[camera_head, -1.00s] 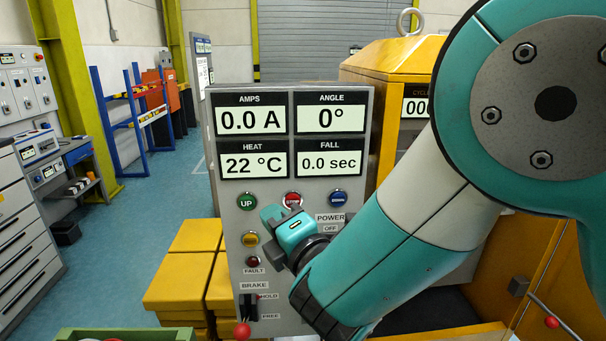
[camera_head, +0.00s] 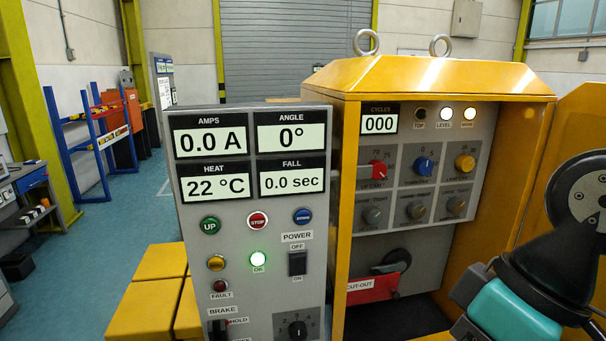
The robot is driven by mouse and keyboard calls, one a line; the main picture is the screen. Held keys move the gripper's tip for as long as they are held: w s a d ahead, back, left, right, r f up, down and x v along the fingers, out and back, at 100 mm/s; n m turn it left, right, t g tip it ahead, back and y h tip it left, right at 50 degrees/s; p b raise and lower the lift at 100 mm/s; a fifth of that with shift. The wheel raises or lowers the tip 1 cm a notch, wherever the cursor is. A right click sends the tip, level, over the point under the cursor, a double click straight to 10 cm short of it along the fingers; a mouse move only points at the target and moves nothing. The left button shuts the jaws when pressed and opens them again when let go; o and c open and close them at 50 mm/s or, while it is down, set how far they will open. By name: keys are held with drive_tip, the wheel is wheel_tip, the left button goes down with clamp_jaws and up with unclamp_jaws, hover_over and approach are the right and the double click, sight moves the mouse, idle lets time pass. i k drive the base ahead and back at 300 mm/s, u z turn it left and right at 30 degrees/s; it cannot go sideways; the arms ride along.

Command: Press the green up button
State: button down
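The green UP button (camera_head: 210,226) is on the grey control panel (camera_head: 330,215), at the left of a row below the displays. The red STOP button (camera_head: 258,220) and the blue DOWN button (camera_head: 303,216) sit to its right. My gripper (camera_head: 466,306) seems to be the teal and black end at the lower right, partly cut off by the frame edge. It is well to the right of the UP button and apart from the panel. I cannot make out its finger opening.
The OK light (camera_head: 258,259) glows green beside the POWER switch (camera_head: 297,263). Displays read 0.0 A, 0°, 22 °C and 0.0 sec. A yellow cabinet (camera_head: 430,78) with knobs and a red CUT-OUT part (camera_head: 374,288) stands right of the panel. Yellow blocks (camera_head: 160,262) lie left.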

sight(210, 225)
drive_tip(key=u, duration=1.2)
drive_tip(key=k, duration=0.2)
drive_tip(key=z, duration=0.2)
